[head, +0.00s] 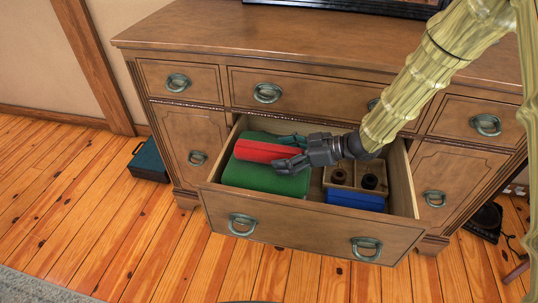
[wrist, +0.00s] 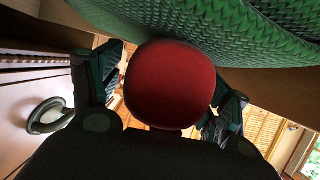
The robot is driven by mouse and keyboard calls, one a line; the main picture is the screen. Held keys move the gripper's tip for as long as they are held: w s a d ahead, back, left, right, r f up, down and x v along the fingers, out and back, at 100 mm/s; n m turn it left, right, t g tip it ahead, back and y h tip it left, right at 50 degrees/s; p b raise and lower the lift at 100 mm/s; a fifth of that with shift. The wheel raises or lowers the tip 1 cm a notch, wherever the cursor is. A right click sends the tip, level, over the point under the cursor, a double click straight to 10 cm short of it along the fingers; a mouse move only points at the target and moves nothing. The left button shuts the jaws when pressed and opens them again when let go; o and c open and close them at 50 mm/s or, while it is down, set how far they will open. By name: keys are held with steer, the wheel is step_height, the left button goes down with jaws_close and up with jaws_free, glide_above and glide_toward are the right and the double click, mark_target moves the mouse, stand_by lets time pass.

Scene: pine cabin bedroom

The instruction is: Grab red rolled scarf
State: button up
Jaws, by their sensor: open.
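The red rolled scarf (head: 266,152) lies on top of a green folded cloth (head: 262,180) inside the open drawer (head: 302,228). My gripper (head: 287,152) reaches in from the right, with one finger on each side of the scarf's right end. In the wrist view the round red end of the scarf (wrist: 169,84) sits between the two open fingers (wrist: 165,88). Whether either finger touches it, I cannot tell. The green knitted cloth (wrist: 225,30) fills the top of the wrist view, beside the scarf.
A brown divided box (head: 342,178) with dark round items and a blue box (head: 355,200) are in the drawer's right half. The dresser top (head: 230,35) overhangs the drawer's back. A dark teal box (head: 150,162) stands on the floor at left.

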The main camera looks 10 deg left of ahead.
steer(key=shift+a, duration=0.1)
steer(key=shift+c, duration=0.4)
steer(key=c, duration=1)
steer(key=shift+r, duration=0.1)
